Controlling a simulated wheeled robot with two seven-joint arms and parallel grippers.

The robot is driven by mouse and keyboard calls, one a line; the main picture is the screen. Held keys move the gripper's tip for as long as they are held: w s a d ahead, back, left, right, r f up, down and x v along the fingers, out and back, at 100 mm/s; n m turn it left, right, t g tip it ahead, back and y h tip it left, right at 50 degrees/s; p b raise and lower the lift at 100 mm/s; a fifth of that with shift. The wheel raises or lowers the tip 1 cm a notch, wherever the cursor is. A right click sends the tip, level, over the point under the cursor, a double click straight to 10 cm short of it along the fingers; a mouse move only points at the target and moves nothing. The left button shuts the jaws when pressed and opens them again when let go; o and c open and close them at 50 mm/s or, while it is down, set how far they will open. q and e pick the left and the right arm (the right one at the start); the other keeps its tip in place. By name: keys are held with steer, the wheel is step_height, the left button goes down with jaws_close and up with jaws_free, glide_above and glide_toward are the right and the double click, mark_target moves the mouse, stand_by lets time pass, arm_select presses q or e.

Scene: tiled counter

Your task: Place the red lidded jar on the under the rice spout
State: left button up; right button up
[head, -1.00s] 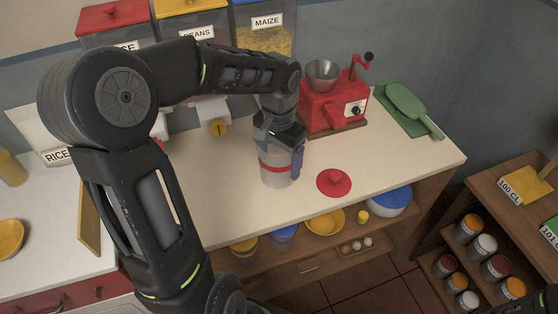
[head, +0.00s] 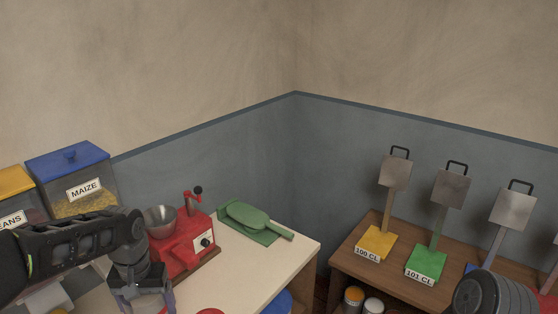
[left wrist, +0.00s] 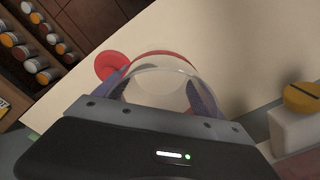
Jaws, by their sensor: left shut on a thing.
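My left gripper (head: 140,294) is over the counter, in front of the red grinder, at the bottom of the head view. In the left wrist view its fingers are closed around a clear jar (left wrist: 165,88) with a red band. The jar's top is open. The red lid (left wrist: 111,66) lies apart from it on the counter; only its edge (head: 210,311) shows in the head view. The rice dispenser and its spout are out of the head view now. My right gripper is not in view.
The maize bin (head: 75,182) is at left. A white spout with a yellow knob (left wrist: 302,97) is near the jar.

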arm_select(q)
steer(key=w+d+f+m, duration=0.1)
steer(key=w+d, duration=0.4)
steer(key=d, duration=0.6)
steer(key=shift+w+d+f+m, duration=0.3)
steer(key=shift+f+m, duration=0.1)
steer(key=shift+f, duration=0.3)
steer(key=shift+a, duration=0.15)
